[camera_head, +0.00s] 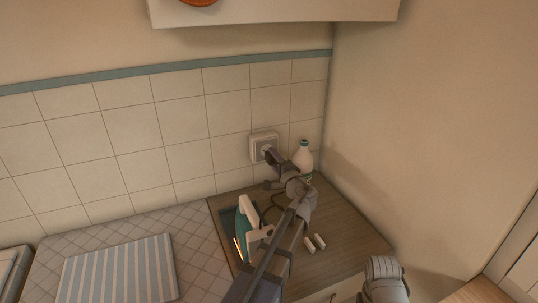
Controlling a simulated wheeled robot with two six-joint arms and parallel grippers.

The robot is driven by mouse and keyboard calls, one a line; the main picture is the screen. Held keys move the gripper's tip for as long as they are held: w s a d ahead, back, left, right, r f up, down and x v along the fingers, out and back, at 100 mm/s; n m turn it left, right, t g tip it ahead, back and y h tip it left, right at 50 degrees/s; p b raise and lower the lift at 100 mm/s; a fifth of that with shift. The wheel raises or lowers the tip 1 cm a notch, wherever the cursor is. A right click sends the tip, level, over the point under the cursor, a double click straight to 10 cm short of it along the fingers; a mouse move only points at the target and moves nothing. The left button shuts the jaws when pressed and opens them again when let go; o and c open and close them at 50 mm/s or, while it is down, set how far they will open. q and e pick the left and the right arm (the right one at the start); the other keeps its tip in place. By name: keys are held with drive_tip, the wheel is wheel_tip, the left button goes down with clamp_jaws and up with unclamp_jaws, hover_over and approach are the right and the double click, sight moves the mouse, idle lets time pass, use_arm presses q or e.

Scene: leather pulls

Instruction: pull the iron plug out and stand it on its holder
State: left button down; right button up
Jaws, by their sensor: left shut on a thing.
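My left gripper (271,168) is at the wall socket (258,143) on the tiled wall. It is shut on the iron plug (267,151), a small dark shape at the socket face. The fingers partly hide the plug, and I cannot tell whether its pins are still in the socket. The teal and white iron (249,221) stands on the wooden counter below, with my left arm crossing in front of it. I cannot make out a plug holder with certainty.
A white bottle with a green cap (302,157) stands close to the right of my left gripper, partly behind my arm. Two small pale pieces (315,242) lie on the wooden counter (345,232). A striped cloth (118,270) lies at the left. A side wall bounds the right.

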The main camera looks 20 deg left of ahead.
use_arm(q)
drive_tip(key=shift+v, duration=1.65)
